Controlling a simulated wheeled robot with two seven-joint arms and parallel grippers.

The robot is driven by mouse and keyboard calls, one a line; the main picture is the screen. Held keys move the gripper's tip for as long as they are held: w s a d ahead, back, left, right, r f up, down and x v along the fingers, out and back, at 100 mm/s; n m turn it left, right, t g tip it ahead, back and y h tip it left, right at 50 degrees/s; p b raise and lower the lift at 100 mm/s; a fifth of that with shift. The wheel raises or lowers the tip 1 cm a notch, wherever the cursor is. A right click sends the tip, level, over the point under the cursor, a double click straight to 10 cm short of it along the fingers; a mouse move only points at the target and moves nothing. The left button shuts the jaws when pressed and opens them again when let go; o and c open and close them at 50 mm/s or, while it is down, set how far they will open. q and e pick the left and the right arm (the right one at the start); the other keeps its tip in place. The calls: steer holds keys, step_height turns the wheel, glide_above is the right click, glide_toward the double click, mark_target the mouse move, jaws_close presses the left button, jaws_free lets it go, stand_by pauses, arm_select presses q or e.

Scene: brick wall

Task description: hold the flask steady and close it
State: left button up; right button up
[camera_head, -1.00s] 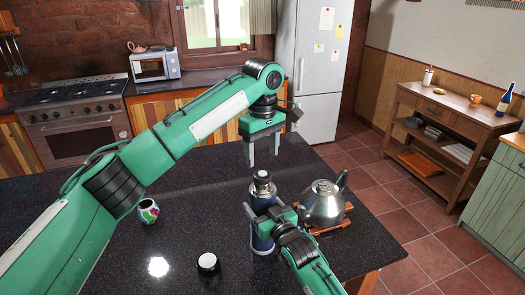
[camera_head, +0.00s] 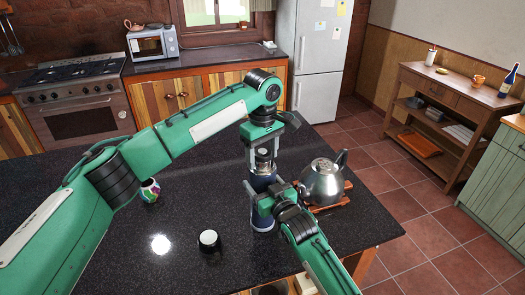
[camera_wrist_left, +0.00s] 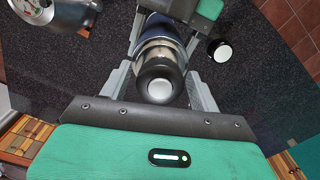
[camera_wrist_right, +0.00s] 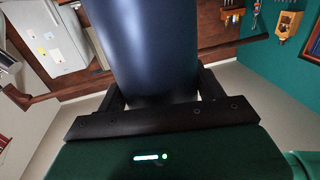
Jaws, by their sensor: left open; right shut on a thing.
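The flask (camera_head: 263,182) stands upright on the dark counter, with a blue body and a steel neck under a dark, rounded top (camera_wrist_left: 159,78). My left gripper (camera_head: 262,162) points down over it from above, its open fingers on either side of the neck and top. In the left wrist view a gap shows beside the top. My right gripper (camera_head: 262,203) is shut on the blue body lower down, which fills the right wrist view (camera_wrist_right: 145,45). A small black cup-like piece with a white top (camera_head: 208,240) stands apart on the counter; it also shows in the left wrist view (camera_wrist_left: 220,50).
A steel kettle (camera_head: 322,183) on a wooden trivet (camera_head: 333,205) stands close to the right of the flask. A colourful small pot (camera_head: 150,190) stands to the left, near my left arm. The counter (camera_head: 120,262) is clear at the front left.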

arm_select(q)
steer(key=shift+c, duration=0.4)
steer(key=c, duration=0.9)
steer(key=m, duration=2)
steer(key=shift+m, duration=0.4)
steer(key=m, duration=0.7)
steer(key=o, duration=1.2)
steer(key=shift+c, duration=0.2)
